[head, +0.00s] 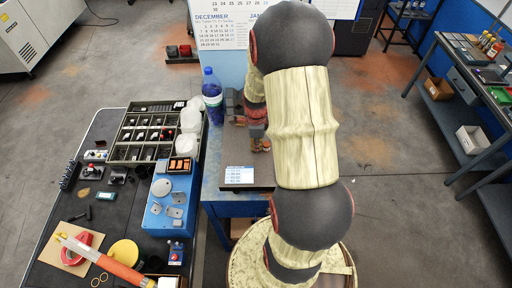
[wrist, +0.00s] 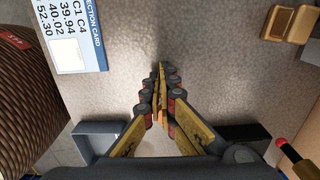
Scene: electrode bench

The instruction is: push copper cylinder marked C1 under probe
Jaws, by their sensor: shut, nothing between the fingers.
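My gripper (wrist: 160,72) is shut and empty in the wrist view, its fingertips together over a bare grey speckled surface. In the head view my gripper (head: 257,132) is small and partly hidden by my arm, above the grey plate (head: 262,182). Small copper-brown shapes show beside it, too small to tell apart. Two copper-coloured blocks (wrist: 292,24) lie at the top right of the wrist view, apart from the fingers. No C1 mark on a cylinder is readable, and I cannot pick out the probe for certain.
A white and blue inspection card (wrist: 75,32) lies at the upper left; the card also shows in the head view (head: 239,174). A large brown ridged object (wrist: 32,90) fills the left edge. A red-tipped rod (wrist: 282,144) is at lower right. A blue bottle (head: 212,95) stands left of the plate.

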